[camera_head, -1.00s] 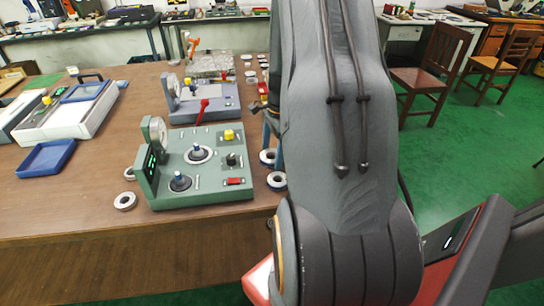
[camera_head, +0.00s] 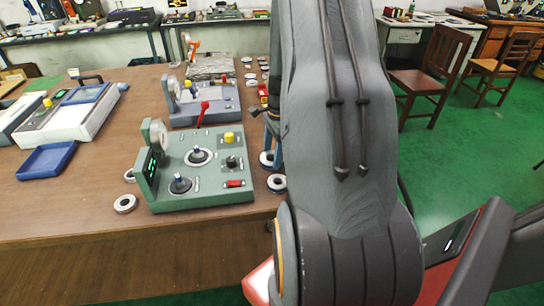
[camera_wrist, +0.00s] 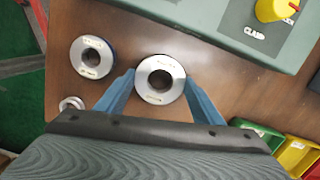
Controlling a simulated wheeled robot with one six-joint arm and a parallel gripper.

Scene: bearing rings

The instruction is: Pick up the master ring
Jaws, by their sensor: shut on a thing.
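A silver ring with a dark bore and small markings (camera_wrist: 178,70) lies between the two blue fingers of my gripper (camera_wrist: 160,80) in the wrist view. The fingers touch it on its left and right sides, and my gripper is shut on it. A second, similar ring with a dark blue edge (camera_wrist: 79,57) lies apart on its left. The markings on both are too small to read, so I cannot tell by label which is the master ring. In the head view my arm hides most of the gripper; a ring (camera_head: 277,183) shows beside it near the table's front edge.
The green gauge fixture (camera_head: 215,203) with its yellow knob (camera_wrist: 272,10) stands close beside the held ring. A small ring (camera_wrist: 71,104) and green and yellow bins (camera_wrist: 296,152) lie nearby. A loose ring (camera_head: 125,204) and a blue tray (camera_head: 47,161) are further left.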

